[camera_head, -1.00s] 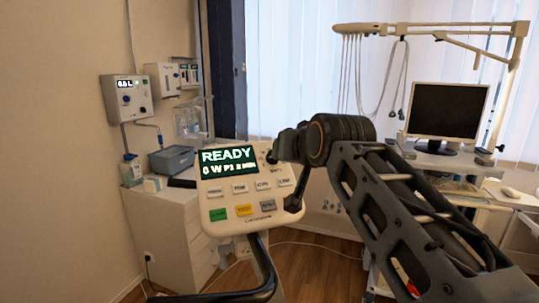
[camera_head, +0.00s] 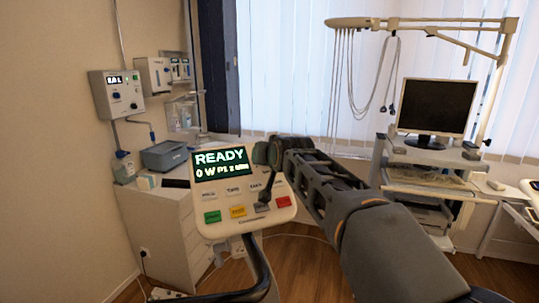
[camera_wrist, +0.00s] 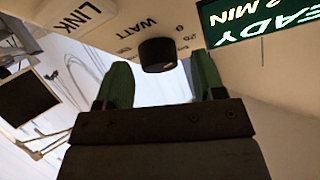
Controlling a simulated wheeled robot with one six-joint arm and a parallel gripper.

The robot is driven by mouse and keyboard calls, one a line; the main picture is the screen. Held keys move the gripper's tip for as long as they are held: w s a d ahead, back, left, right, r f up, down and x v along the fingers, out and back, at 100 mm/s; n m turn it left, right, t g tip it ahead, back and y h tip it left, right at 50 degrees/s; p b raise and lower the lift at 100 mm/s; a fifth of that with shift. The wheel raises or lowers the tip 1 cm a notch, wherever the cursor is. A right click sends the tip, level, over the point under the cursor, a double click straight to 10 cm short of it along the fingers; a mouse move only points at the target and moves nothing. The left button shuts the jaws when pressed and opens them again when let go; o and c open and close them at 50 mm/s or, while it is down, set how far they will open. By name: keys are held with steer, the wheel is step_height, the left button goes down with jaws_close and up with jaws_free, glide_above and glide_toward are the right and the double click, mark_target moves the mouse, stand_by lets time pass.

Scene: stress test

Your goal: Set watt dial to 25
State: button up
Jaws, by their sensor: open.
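A cream control console (camera_head: 245,222) stands on a dark stand, with a green-lit screen (camera_head: 220,161) reading READY, 0 W, P1, 2 MIN. The black watt dial (camera_wrist: 157,54) shows in the wrist view under the printed word WATT, with small scale numbers beside it. My gripper (camera_wrist: 160,64) is open, with one green finger on each side of the dial; I cannot tell whether either touches it. In the head view my gripper (camera_head: 264,153) is at the console's upper right and hides the dial.
Green, yellow, grey and red buttons (camera_head: 283,202) sit low on the console. A white cabinet (camera_head: 165,225) with a wall unit (camera_head: 118,95) above is at left. A monitor on a cart (camera_head: 436,108) is at right.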

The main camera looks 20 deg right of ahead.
steer(key=c, duration=0.9)
steer(key=shift+d, duration=0.1)
steer(key=shift+a+f+m+h, duration=0.1)
steer(key=shift+a+m+h, duration=0.1)
steer(key=shift+m+h, duration=0.55)
steer(key=m+b, duration=0.3)
steer(key=shift+a+f+g+h, duration=0.1)
steer(key=shift+f+g+h, duration=0.15)
steer(key=shift+g+h, duration=0.1)
steer(key=shift+w+r+m+g+h+b, duration=0.1)
steer(key=shift+r+m+g+h+b, duration=0.15)
steer(key=shift+m+h+b, duration=0.55)
steer(key=shift+r+m+g+h+b, duration=0.1)
steer(key=shift+m+g+h+b, duration=0.2)
steer(key=shift+m+b, duration=0.85)
steer(key=shift+m+p, duration=0.3)
steer(key=shift+m, duration=0.1)
